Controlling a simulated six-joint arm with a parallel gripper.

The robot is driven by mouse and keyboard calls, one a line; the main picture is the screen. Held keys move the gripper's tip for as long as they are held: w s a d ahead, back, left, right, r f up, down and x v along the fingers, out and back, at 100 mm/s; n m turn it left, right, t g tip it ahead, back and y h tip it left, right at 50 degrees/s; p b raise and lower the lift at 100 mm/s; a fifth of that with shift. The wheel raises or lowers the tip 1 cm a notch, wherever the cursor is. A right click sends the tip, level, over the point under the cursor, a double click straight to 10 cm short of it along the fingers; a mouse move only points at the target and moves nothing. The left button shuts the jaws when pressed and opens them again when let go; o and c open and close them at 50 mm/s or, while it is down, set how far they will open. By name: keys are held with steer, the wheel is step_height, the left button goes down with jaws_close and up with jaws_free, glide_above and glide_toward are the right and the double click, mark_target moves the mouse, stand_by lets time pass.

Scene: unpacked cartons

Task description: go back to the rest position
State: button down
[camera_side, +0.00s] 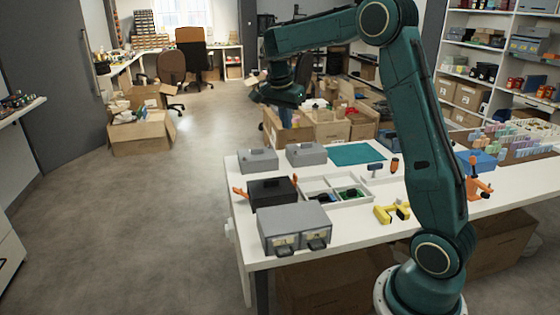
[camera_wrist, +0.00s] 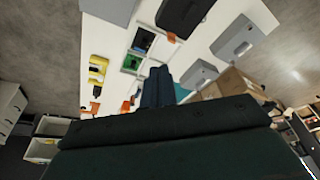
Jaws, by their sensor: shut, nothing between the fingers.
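My gripper (camera_side: 285,117) hangs at the end of my raised arm, in the air above and behind the far edge of the white table (camera_side: 350,228). In the wrist view my gripper (camera_wrist: 159,84) shows as two dark blue fingers side by side, shut with nothing between them. No object touches the fingers. The table top lies well below.
The table bears a grey drawer unit (camera_side: 294,230), a black box (camera_side: 272,192), two grey boxes, a white divided tray (camera_side: 351,203) with a green board, a teal mat (camera_side: 357,153) and a yellow clamp (camera_side: 392,212). Open cartons (camera_side: 332,130) stand behind it.

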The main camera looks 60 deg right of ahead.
steer(key=s+a+r+n+t, duration=0.2)
steer(key=s+a+r+n, duration=0.1)
steer(key=s+a+n, duration=0.3)
steer(key=s+a+r+n+t, duration=0.1)
steer(key=s+a+r+n, duration=0.3)
steer(key=a, duration=0.3)
steer(key=s+a+f+n+t+y, duration=0.1)
steer(key=s+a+f+n, duration=0.1)
steer(key=s+a+n, duration=0.2)
steer(key=s+a+f+n+t+y, duration=0.1)
steer(key=s+a+n, duration=0.3)
steer(key=s, duration=0.7)
steer(key=shift+a+f+n+t+y, duration=0.35)
steer(key=shift+a+f+y, duration=0.25)
steer(key=shift+a+f, duration=0.45)
steer(key=shift+a+r, duration=0.15)
